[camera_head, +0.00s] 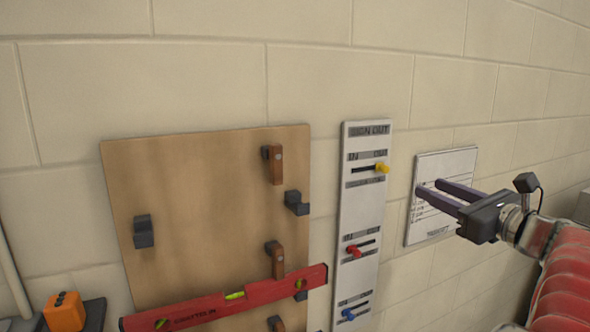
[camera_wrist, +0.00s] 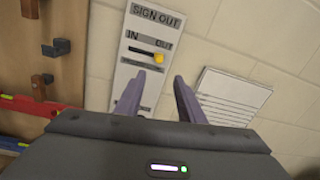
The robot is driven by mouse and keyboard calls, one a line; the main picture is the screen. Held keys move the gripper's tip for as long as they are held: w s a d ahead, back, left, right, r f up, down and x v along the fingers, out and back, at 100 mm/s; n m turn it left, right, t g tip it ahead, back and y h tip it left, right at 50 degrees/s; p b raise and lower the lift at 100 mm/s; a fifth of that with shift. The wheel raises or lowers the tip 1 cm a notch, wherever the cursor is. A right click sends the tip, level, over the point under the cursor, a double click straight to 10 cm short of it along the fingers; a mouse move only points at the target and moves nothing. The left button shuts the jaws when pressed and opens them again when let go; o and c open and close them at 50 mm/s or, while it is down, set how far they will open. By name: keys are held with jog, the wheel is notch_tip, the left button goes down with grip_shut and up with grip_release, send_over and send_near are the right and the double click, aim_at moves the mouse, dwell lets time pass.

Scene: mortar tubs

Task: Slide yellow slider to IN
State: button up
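A tall white sign-out board (camera_head: 366,220) is on the wall, with IN at left and OUT at right. The yellow slider (camera_head: 382,168) is at the right, OUT end of the top slot. It also shows in the wrist view (camera_wrist: 159,57), between and beyond the fingertips. My gripper (camera_head: 432,190) is to the right of the board, in front of the white paper sheet. Its two purple fingers are apart with nothing between them, and it does not touch the slider. In the wrist view my gripper (camera_wrist: 161,78) points up toward the board's top.
A red slider (camera_head: 353,251) and a blue slider (camera_head: 347,314) sit at the left of lower slots. The lined paper sheet (camera_head: 442,225) hangs to the right. A wooden panel (camera_head: 200,220) with hooks and a red level (camera_head: 225,300) is to the left.

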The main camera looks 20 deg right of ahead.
aim_at(387, 170)
jog(key=shift+w, duration=0.1)
jog(key=w, duration=1.3)
jog(key=shift+w+d, duration=0.15)
jog(key=shift+w, duration=0.2)
grip_shut()
dwell(0.5)
